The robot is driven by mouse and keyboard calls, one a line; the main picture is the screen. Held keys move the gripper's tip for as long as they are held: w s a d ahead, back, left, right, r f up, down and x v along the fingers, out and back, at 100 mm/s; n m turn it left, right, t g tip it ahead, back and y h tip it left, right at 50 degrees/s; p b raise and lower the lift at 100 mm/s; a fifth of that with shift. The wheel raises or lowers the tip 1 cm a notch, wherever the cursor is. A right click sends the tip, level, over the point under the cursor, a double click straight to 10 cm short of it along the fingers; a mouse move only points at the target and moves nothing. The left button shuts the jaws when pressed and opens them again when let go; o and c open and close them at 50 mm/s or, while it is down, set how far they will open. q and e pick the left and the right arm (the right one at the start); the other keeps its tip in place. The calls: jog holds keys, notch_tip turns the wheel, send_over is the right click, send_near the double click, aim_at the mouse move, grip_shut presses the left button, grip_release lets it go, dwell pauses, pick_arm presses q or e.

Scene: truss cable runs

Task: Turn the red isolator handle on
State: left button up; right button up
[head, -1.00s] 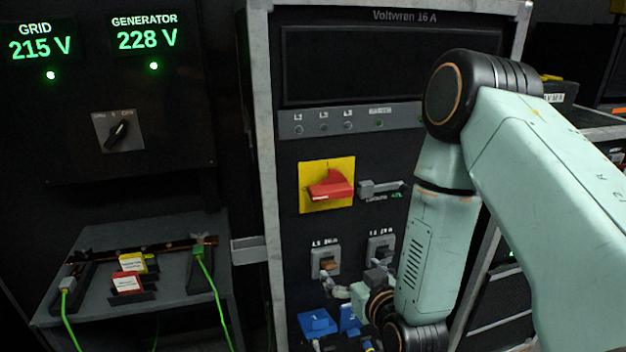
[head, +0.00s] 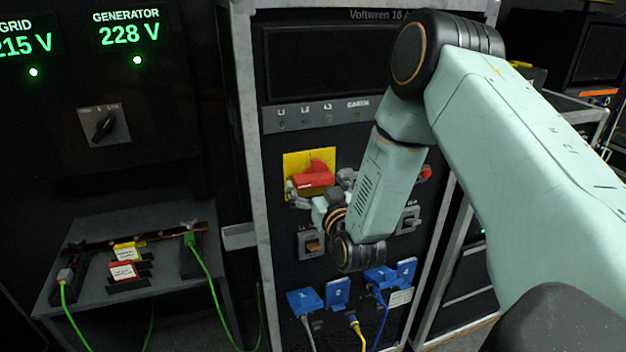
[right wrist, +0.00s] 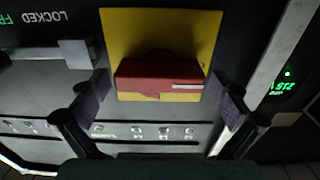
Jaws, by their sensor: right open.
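The red isolator handle (head: 313,175) sits on a yellow plate (head: 296,160) on the front of the tall dark cabinet. Its grip lies level across the plate, and in the right wrist view the handle (right wrist: 160,76) is also crosswise. My right gripper (head: 319,184) is in front of the handle. Its fingers are spread, one on each side of the handle, and in the right wrist view clear gaps show between the fingertips and the handle's ends. Nothing is held. My left gripper is not in view.
A grey slide latch (right wrist: 52,51) by "LOCKED" lettering is beside the yellow plate. Below are breaker switches (head: 312,243) and blue plugs (head: 305,300) with cables. A shelf (head: 60,290) with green cables and a panel with a rotary switch (head: 104,125) stand left.

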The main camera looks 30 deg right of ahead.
jog(key=shift+w, duration=0.4)
jog(key=shift+d, duration=0.3)
jog(key=shift+a, duration=0.3)
jog(key=c, duration=0.6)
jog(key=shift+d, duration=0.1)
jog(key=c, duration=0.4)
